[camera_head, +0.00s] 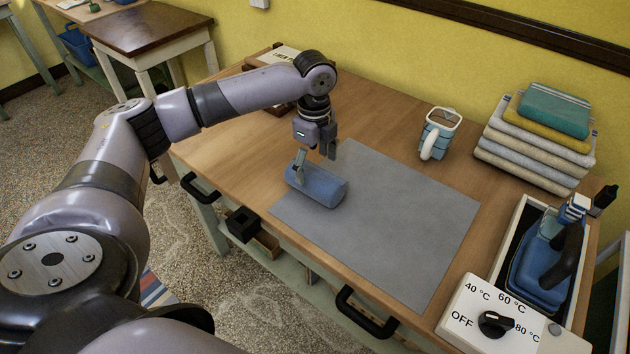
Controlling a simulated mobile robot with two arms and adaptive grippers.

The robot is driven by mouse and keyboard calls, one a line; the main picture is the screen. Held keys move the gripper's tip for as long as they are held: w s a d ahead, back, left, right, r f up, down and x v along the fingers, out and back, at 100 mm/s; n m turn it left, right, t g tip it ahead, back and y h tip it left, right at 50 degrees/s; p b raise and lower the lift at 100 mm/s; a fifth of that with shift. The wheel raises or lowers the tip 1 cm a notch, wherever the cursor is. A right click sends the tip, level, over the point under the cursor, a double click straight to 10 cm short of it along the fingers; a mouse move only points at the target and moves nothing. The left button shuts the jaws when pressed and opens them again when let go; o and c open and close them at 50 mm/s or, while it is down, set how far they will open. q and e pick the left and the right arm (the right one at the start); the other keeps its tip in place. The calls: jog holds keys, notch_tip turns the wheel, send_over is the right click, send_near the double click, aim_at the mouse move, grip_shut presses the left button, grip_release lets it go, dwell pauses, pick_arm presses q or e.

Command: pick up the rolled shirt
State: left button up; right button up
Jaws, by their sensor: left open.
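The rolled shirt (322,188) is a blue cylinder lying on the left part of a grey mat (400,230) on the wooden table. My left gripper (315,161) points down just above and behind the roll. Its fingers are apart, with one finger in front of the roll's upper left part and the other beyond its far side. I cannot tell whether either finger touches the shirt. My right gripper does not show.
Folded towels (538,140) are stacked at the back right. A blue iron (545,262) sits in a tray by a temperature dial box (497,322) at the right. Most of the mat is bare.

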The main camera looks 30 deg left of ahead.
aim_at(315, 173)
pick_arm(q)
jog(key=shift+s+d+f+p, duration=0.1)
jog(key=shift+f+p, duration=0.2)
jog(key=shift+f, duration=2.55)
jog(key=shift+c, duration=0.4)
jog(key=c, duration=1.4)
jog(key=shift+r, duration=0.1)
notch_tip(315, 173, up, 20)
